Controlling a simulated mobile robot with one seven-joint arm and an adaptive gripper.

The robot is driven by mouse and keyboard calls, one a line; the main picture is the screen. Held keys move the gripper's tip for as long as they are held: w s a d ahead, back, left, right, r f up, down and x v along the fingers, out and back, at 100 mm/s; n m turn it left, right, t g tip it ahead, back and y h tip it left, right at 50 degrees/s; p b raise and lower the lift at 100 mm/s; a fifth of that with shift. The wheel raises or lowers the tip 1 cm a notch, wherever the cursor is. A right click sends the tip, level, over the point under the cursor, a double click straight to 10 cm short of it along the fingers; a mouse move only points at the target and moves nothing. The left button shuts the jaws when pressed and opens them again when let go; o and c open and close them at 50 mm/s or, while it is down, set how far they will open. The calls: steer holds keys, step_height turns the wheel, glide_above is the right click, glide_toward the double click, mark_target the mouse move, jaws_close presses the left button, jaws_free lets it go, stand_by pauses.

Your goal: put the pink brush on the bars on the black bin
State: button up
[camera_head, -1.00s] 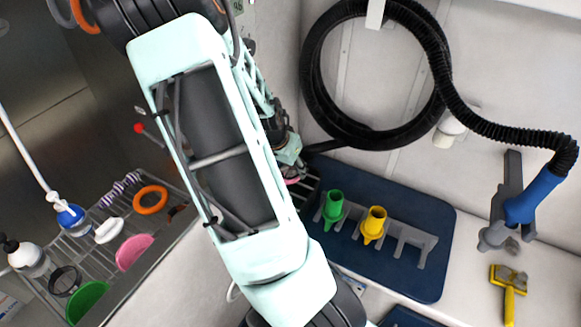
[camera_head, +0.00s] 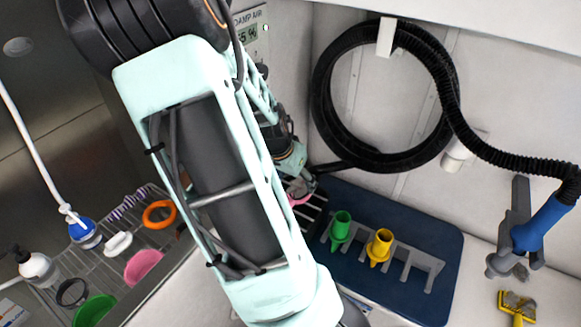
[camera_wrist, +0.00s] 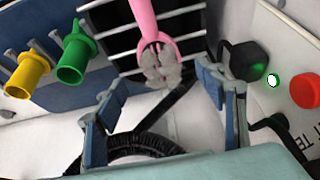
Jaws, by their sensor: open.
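My gripper is open, with one finger on each side of the brush head and gaps showing between. In the head view a little pink of the brush (camera_head: 299,200) shows at the bars (camera_head: 316,212), just below my gripper (camera_head: 303,182). My arm hides most of the bin there.
Green (camera_head: 341,228) and yellow (camera_head: 380,245) nozzles stand in a grey rack on a blue mat (camera_head: 440,235) right of the bars. A black hose (camera_head: 325,110) hangs on the wall. A black box and red button (camera_wrist: 304,91) are close to my right finger.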

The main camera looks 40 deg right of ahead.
steer(key=p+v, duration=0.2)
steer(key=v, duration=0.4)
steer(key=shift+a+r, duration=0.1)
steer(key=shift+a, duration=0.05)
stand_by(0.5)
